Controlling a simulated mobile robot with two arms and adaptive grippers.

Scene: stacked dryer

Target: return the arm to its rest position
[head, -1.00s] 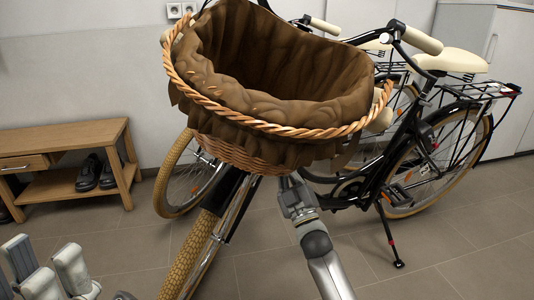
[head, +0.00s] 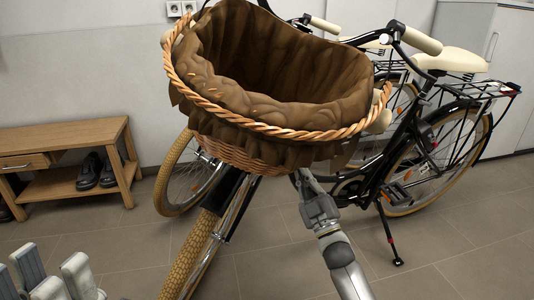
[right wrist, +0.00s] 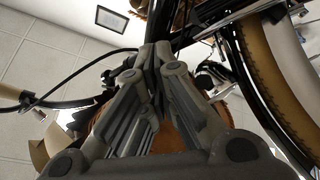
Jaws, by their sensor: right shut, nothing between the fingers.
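My right arm rises from the bottom centre of the head view, and its gripper (head: 304,182) points up and away, just below the basket's lower right side. Its tips are partly hidden behind the basket. In the right wrist view the gripper's fingers (right wrist: 157,62) come together at the tips, with nothing held between them. My left gripper (head: 52,278) is at the bottom left corner of the head view. Its pale grey fingers stand apart with nothing visible between them, and its base is cut off by the picture edge.
A wicker basket (head: 235,150) with a brown cloth lining hangs on a black bicycle (head: 375,190) close to my right gripper. A second bicycle stands behind. A wooden bench (head: 75,140) with black shoes (head: 90,172) is at the left. Tiled floor is clear at the lower right.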

